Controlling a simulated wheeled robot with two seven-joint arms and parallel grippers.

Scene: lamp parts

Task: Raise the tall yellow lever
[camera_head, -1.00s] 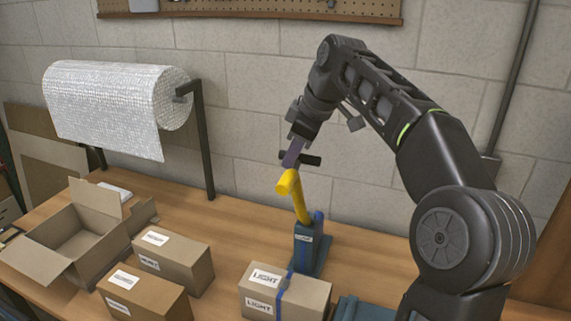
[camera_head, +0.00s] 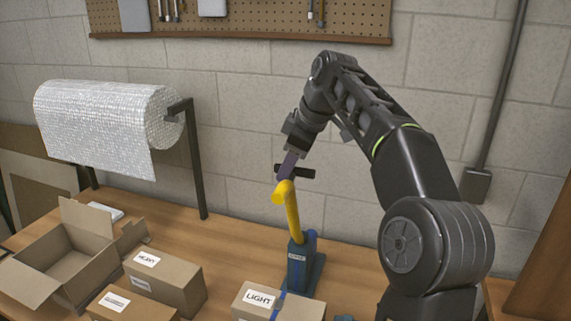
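The tall yellow lever (camera_head: 292,212) stands nearly upright on a blue base (camera_head: 298,268) on the workbench, leaning slightly left at its top. Its rounded yellow end shows at the upper left. My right gripper (camera_head: 287,170) is just above the lever's top end, with its fingers pointing down against or very close to it. Whether the fingers grip the lever or only touch it cannot be seen. My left gripper is not in view.
A box labelled LIGHT (camera_head: 262,300) sits in front of the base. A box labelled HEAVY (camera_head: 165,278), another box (camera_head: 128,308) and an open carton (camera_head: 62,262) stand left. A bubble-wrap roll (camera_head: 95,130) hangs on a black stand (camera_head: 194,165). The wall is close behind.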

